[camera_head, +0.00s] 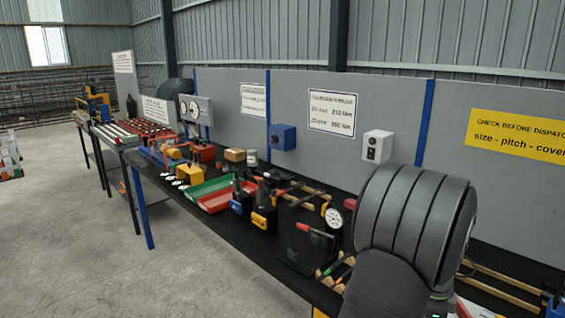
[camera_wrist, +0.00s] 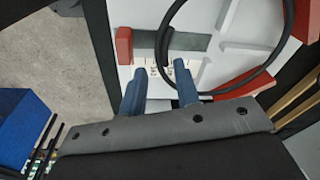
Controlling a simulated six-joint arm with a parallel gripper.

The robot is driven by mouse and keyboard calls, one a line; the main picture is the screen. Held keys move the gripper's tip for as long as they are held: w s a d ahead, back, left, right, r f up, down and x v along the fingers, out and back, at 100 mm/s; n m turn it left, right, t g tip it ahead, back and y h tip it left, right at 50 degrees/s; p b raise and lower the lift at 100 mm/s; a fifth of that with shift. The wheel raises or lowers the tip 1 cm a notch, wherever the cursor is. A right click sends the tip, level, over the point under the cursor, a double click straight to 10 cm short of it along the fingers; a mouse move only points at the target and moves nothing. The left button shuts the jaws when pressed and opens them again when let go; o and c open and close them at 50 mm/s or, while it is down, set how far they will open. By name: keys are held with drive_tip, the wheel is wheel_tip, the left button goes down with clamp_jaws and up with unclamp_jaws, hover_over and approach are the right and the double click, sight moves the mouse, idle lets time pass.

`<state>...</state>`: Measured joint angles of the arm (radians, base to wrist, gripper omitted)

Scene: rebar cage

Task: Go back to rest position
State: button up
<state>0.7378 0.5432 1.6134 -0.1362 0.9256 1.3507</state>
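My gripper (camera_wrist: 160,75) shows in the wrist view as two blue fingers reaching up from a grey mounting plate. The fingers stand apart, and white surface shows between their tips. I see nothing clamped between them. They are over or near a white panel (camera_wrist: 240,24) with red ends; the exact height is unclear. A grey-green bar (camera_wrist: 192,42) lies just beyond the fingertips. In the head view my dark arm fills the right foreground, and the gripper itself is hidden there.
A black cable loop (camera_wrist: 163,30) curves close to the fingers. A blue block (camera_wrist: 22,128) is at the left. In the head view, a long black bench (camera_head: 180,200) carries trays, tools and a dial gauge (camera_head: 333,217). Grey panels stand behind it; open floor (camera_head: 70,240) lies left.

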wheel_tip(320, 180, up, 10)
drive_tip(key=f, duration=0.1)
drive_tip(key=w+d+f, duration=0.2)
drive_tip(key=w+d, duration=0.3)
drive_tip(key=w+d+f, duration=0.2)
drive_tip(key=w+d, duration=0.4)
drive_tip(key=w+d+f, duration=0.3)
drive_tip(key=w+d, duration=0.2)
drive_tip(key=w, duration=0.1)
drive_tip(key=shift+w+d+f, duration=0.1)
drive_tip(key=shift+d, duration=0.3)
drive_tip(key=shift+n, duration=0.3)
drive_tip(key=s+d, duration=0.2)
drive_tip(key=d, duration=0.1)
drive_tip(key=s+d, duration=0.3)
drive_tip(key=d, duration=0.1)
drive_tip(key=s+d, duration=0.3)
drive_tip(key=d, duration=0.1)
